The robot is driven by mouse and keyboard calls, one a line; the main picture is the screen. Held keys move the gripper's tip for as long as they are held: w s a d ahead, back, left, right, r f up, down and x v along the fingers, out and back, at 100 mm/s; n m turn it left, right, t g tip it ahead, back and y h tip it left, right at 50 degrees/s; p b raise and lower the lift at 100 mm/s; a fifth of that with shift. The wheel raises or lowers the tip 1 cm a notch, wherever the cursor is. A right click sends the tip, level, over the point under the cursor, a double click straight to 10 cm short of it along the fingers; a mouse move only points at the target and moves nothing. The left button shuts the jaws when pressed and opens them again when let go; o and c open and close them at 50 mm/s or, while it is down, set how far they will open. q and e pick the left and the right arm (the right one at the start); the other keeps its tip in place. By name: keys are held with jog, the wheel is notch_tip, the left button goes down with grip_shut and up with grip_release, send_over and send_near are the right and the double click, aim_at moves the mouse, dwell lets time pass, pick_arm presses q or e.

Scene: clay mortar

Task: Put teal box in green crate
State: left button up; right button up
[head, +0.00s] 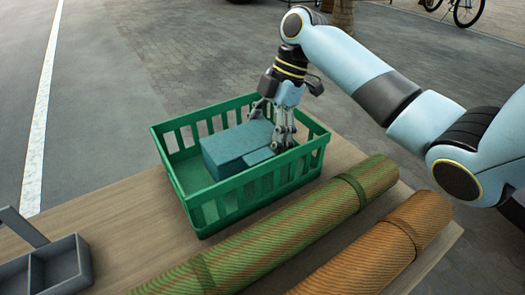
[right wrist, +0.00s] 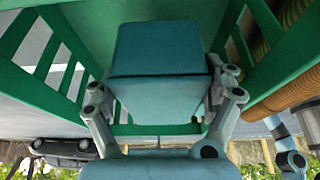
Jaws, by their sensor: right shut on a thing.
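The teal box (head: 232,146) is inside the green crate (head: 240,191), and its right end is at my right gripper (head: 272,125). The right gripper reaches down into the crate from above and is shut on the box. In the right wrist view the box (right wrist: 160,48) sits between the two fingers of the gripper (right wrist: 165,100), with the slatted green crate walls (right wrist: 60,60) around it. I cannot tell whether the box rests fully on the crate floor. My left gripper is not in view.
The crate stands on a wooden table (head: 130,212). A green rolled mat (head: 270,230) and a brown rolled mat (head: 385,245) lie in front and to the right. A grey divided caddy (head: 50,265) stands at the front left. Bare tabletop lies left of the crate.

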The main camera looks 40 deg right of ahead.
notch_tip(320, 180, down, 4)
jog(key=shift+r+b, duration=0.1)
jog(key=shift+b, duration=0.35)
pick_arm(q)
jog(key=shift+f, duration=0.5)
pick_arm(e)
jog(key=shift+r, duration=0.1)
jog(key=o, duration=1.2)
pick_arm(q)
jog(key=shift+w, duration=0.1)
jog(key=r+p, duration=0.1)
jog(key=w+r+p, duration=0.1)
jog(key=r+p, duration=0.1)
pick_arm(e)
jog(key=v, duration=1.2)
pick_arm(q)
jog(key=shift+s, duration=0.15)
pick_arm(e)
jog(key=shift+s, duration=0.1)
